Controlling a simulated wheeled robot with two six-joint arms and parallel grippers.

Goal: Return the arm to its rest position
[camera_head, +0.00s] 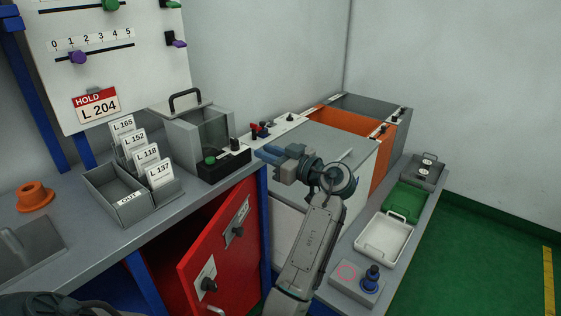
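A red cabinet door (222,250) stands open below the grey bench. A card tray (130,205) and an orange spool (35,196) sit on the bench. On the right ledge are a green tray (404,202), a white tray (383,236) and a blue knob (372,276). Green floor is clear at right.

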